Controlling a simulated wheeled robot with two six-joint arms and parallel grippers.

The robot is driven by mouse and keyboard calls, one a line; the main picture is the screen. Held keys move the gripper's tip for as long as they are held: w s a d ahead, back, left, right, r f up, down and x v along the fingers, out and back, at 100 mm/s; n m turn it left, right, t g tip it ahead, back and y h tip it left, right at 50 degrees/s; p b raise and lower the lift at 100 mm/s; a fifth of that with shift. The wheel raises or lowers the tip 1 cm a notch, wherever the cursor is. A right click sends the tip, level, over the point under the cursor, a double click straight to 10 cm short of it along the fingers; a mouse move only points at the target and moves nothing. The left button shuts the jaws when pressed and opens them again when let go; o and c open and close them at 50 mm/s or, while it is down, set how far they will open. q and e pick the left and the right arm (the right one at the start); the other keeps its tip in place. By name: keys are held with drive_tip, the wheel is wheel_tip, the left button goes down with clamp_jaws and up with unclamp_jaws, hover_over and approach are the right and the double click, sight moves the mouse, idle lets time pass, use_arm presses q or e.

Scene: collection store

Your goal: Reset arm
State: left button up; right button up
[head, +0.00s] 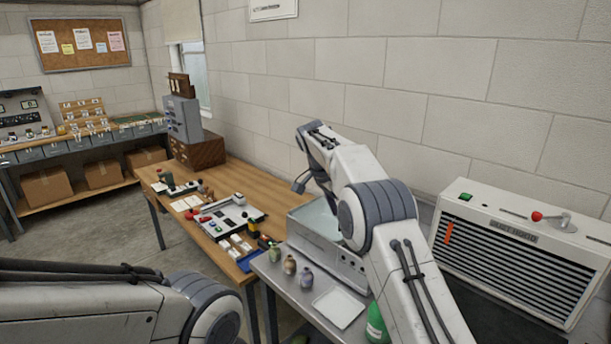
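My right arm rises from the lower right and bends over the metal basin (318,232). A small grey part at its far end, seemingly my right gripper (300,184), hangs near the basin's back left. It is small and partly behind the arm, so its finger opening does not show. I see nothing clearly held there. My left arm lies low across the bottom left corner. Its gripper is out of the picture.
A wooden bench (232,184) holds a grey tray (245,212), tools and small items. A metal table (275,272) carries several small jars, a white tray (338,308) and a green bottle (376,325). A white slatted unit (520,250) stands right. Floor is clear at left.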

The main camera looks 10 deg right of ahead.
drive_tip(key=s+a+r+n+y, duration=0.2)
drive_tip(key=s+a+n, duration=0.45)
drive_tip(key=s, duration=0.35)
drive_tip(key=s+a+r+n+y, duration=0.1)
drive_tip(key=s+a+n, duration=0.55)
drive_tip(key=s, duration=0.45)
drive_tip(key=s+f+n+y, duration=0.1)
drive_tip(key=s+f+n, duration=0.2)
drive_tip(key=s, duration=0.8)
drive_tip(key=s+d+f+n+y, duration=0.1)
drive_tip(key=s+f+n, duration=0.2)
drive_tip(key=s, duration=0.9)
drive_tip(key=shift+s+d+f+n+g, duration=0.15)
drive_tip(key=shift+s+f+n+g, duration=0.2)
drive_tip(key=shift+n, duration=0.85)
drive_tip(key=shift+c, duration=0.3)
